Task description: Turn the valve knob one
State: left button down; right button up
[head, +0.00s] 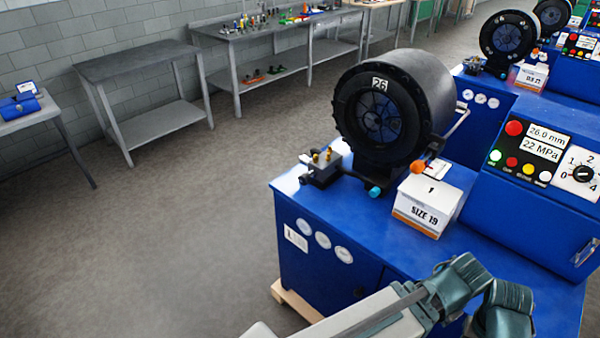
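The nearest blue crimper bench (300,200) carries a large black crimper head (425,85) marked 26. A teal knob (375,192) and an orange knob (417,166) show at the foot of the head. The sloped control panel (528,128) reads 26.0 mm and 22 MPa. It bears a black rotary knob (583,174) with a scale around it; its pointer is too small to read surely. None of these knobs is legibly labelled as valve knob one. Parts of my arm show at the bottom right, but neither gripper is in view.
A white box (428,205) marked SIZE 19 stands on the bench beside the head. A small metal block with brass fittings (322,167) sits at the bench's left corner. More crimpers stand behind at the upper right. Grey tables line the wall. The floor at left is clear.

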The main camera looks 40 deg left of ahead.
aim_at(305, 179)
jog(key=u, duration=1.25)
